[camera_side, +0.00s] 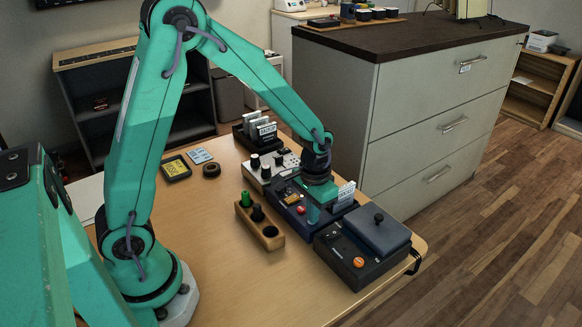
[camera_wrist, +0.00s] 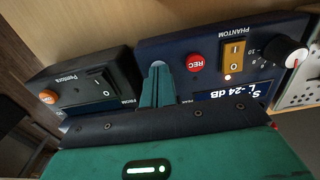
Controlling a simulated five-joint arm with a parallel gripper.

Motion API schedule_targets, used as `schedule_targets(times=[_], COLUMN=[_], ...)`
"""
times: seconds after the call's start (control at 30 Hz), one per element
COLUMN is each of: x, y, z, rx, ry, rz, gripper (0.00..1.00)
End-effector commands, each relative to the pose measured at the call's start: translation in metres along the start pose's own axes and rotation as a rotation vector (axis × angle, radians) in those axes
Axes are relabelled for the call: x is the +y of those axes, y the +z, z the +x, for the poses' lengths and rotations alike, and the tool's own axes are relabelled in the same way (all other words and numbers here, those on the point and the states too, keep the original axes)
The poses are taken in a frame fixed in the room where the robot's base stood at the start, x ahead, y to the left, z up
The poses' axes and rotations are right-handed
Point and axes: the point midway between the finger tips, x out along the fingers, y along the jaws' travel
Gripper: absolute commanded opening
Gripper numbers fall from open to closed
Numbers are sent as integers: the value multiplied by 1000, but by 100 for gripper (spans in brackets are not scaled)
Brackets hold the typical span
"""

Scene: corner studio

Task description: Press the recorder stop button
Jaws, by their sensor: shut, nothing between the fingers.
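The recorder is a dark blue box in the middle of the desk in the side view (camera_side: 290,205). In the wrist view its panel (camera_wrist: 210,72) carries a red REC button (camera_wrist: 195,62), an amber PHANTOM switch (camera_wrist: 233,54), a knob and a lit display. My gripper (camera_side: 313,212) is shut and empty, pointing down over the recorder's right part. In the wrist view the green fingers of my gripper (camera_wrist: 158,75) lie left of the REC button. A pale rounded edge shows at their tips. I cannot make out a stop button, and contact is unclear.
A dark box with an orange button (camera_side: 358,262) and a grey lid stands close right of the recorder. A wooden holder (camera_side: 257,228) stands in front, and a white knobbed box (camera_side: 262,170) behind. Open desk lies left of the holder.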

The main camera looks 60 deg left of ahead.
Motion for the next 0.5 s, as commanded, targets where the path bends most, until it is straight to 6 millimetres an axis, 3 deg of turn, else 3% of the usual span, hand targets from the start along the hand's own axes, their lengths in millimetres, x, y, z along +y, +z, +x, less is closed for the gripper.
schedule_targets(times=[0.03, 0.23, 0.5], x=[0, 0, 0], y=[5, 5, 3], z=[10, 7, -16], rx=[-17, -15, -9], ry=[-1, -1, -1], rz=[-1, -1, -1], gripper=[0, 0, 0])
